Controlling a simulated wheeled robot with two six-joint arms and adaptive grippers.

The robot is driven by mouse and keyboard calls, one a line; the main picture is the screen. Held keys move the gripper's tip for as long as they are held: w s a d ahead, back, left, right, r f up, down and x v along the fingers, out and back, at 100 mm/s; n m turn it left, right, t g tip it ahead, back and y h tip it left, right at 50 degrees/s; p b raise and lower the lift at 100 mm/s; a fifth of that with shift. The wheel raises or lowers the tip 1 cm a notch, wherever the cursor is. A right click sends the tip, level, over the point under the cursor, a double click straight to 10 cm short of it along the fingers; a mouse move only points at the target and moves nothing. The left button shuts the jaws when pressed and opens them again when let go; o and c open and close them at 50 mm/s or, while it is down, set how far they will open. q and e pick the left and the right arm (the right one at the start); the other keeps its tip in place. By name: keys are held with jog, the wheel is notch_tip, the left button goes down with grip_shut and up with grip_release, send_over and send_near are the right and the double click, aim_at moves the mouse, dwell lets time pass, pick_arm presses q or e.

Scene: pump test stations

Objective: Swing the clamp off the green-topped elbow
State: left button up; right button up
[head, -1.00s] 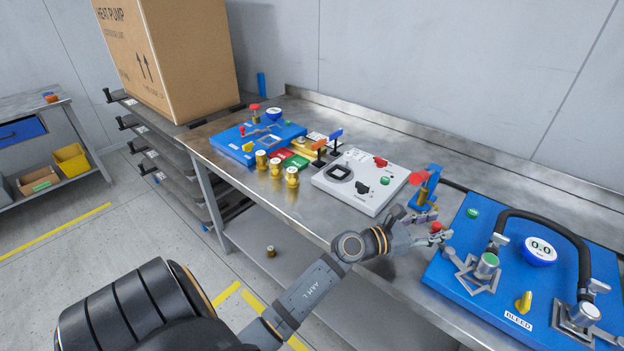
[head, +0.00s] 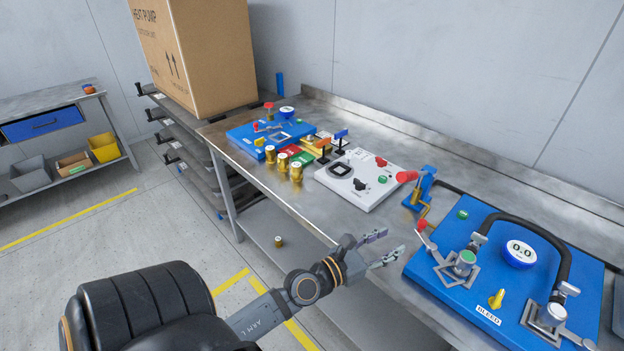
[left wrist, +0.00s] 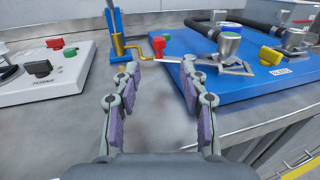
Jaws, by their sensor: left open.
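The green-topped elbow (head: 465,261) stands on the blue board (head: 420,267) at the right, at one end of a black hose. It also shows in the left wrist view (left wrist: 229,45). The clamp (head: 452,272), grey metal, lies around the elbow's foot, its thin lever (head: 428,242) pointing to the upper left. In the left wrist view the lever (left wrist: 172,60) ends ahead of my fingertips. My left gripper (head: 386,246) is open and empty, left of the board and apart from the lever. The right gripper is out of view.
A blue post (head: 424,188) with a yellow crank and red knob (head: 421,224) stands close to the lever's end. A second clamp (head: 549,318) and the gauge (head: 520,252) are on the board.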

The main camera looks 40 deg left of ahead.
pick_arm(q)
jog(key=s+a+r+n+t+y, duration=0.1)
jog(key=a+r+n+y, duration=0.2)
jog(key=a+n+y, duration=0.5)
jog(key=s+a+r+n+t+y, duration=0.1)
jog(key=a+r+n+y, duration=0.15)
jog(key=n, duration=0.95)
jog(key=s+a+f+n+g+y, duration=0.1)
jog(key=s+a+f+n+g, duration=0.1)
jog(key=f+n, duration=0.4)
jog(key=s+a+f+n+g+p, duration=0.1)
jog(key=s+a+f+n+g, duration=0.2)
jog(key=f+n+g, duration=0.3)
notch_tip(320, 180, down, 3)
jog(key=shift+s+a+f+g+y, duration=0.15)
jog(key=shift+a+g+y, duration=0.3)
jog(key=shift+a, duration=0.3)
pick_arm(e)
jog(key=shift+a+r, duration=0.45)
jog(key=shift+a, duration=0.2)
